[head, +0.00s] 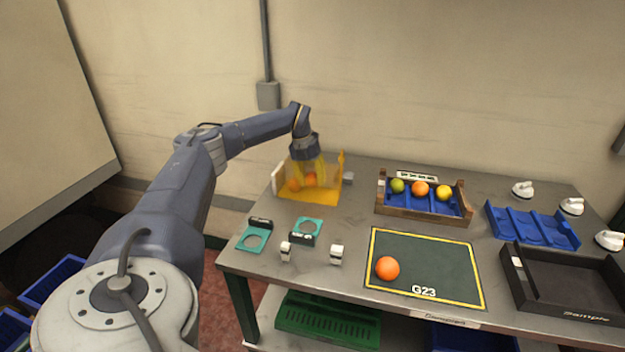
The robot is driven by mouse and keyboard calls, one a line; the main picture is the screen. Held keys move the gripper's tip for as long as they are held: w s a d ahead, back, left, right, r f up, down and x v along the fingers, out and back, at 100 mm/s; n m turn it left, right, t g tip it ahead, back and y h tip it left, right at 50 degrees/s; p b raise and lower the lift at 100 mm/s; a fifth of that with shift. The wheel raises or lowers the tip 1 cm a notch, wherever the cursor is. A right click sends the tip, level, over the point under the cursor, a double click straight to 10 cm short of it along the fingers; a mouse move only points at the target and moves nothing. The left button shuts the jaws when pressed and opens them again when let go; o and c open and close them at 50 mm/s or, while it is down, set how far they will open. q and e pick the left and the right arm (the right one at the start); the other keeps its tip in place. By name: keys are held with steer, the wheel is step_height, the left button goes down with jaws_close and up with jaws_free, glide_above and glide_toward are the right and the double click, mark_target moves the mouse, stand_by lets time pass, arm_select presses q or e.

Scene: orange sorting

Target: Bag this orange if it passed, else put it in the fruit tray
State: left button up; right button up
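An orange (387,268) lies on the dark green mat (440,258) with a yellow border, marked G23, near its front left corner. A yellow, see-through bag-like holder (318,195) stands at the back left of the table with orange fruit (295,185) inside. My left gripper (307,172) points down at this holder, and its fingers blend with the yellow, so their opening is unclear. A wooden fruit tray (425,214) with a blue insert holds a green, an orange and a yellow fruit. My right gripper is out of view.
Two teal ring gauges (254,239) and small white-and-black pieces (336,254) lie at the left. A blue compartment tray (530,226) and a black Sample tray (570,280) stand at the right, with white knob-like items (571,206) behind.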

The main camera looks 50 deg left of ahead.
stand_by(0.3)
arm_select(q)
steer(key=o, duration=1.3)
steer(key=shift+c, duration=0.2)
steer(key=shift+r, duration=0.1)
steer(key=shift+w+d+v, duration=0.15)
steer(key=shift+d+v, duration=0.1)
steer(key=shift+v, duration=1)
steer(key=shift+w+d+v, duration=0.15)
steer(key=shift+d+v, duration=0.1)
steer(key=shift+v, duration=1.05)
steer(key=shift+w+d+v, duration=0.15)
steer(key=shift+d+v, duration=0.05)
steer(key=shift+v, duration=1.05)
steer(key=shift+r, duration=0.3)
